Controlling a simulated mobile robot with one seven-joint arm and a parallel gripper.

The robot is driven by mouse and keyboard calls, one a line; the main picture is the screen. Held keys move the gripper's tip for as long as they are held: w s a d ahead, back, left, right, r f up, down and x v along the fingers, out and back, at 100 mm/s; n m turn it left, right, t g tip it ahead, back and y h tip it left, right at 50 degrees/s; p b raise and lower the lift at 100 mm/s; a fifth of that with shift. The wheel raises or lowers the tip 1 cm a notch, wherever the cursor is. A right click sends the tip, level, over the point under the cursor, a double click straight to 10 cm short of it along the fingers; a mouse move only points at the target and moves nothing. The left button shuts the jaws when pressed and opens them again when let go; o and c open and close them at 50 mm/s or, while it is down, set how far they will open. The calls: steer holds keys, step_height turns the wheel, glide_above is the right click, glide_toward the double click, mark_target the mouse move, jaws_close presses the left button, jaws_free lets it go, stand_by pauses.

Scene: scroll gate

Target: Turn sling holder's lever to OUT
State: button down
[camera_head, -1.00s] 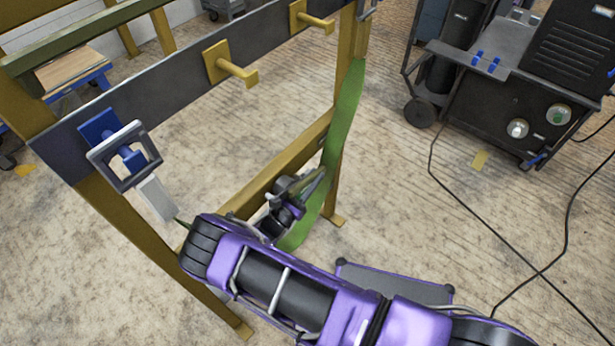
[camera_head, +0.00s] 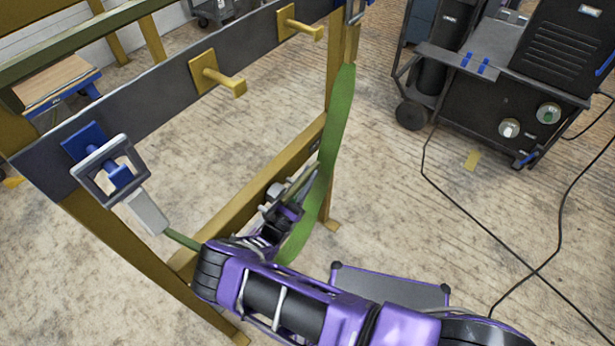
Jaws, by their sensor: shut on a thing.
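A blue bracket (camera_head: 84,143) with a grey square ring (camera_head: 82,177) sits on the left of the dark crossbar. A grey tab (camera_head: 148,212) hangs below the ring. A green sling (camera_head: 337,125) runs down beside the right post and curves behind my arm; a green strap (camera_head: 183,240) shows below the tab. My gripper (camera_head: 298,187) is in front of the lower rail, close to the sling. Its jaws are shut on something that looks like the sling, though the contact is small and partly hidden. I cannot make out a separate lever or any OUT marking.
Two yellow pegs (camera_head: 218,80) (camera_head: 300,25) stick out from the dark crossbar (camera_head: 150,95). A yellow lower rail (camera_head: 235,212) lies behind my arm. A black welding cart (camera_head: 500,105) stands at the right with cables on the floor.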

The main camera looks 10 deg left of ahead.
steer(key=shift+w+a+r, duration=0.1)
steer(key=shift+r, duration=0.1)
steer(key=c, duration=0.8)
jaws_free()
steer(key=shift+f, duration=0.1)
steer(key=v, duration=1.2)
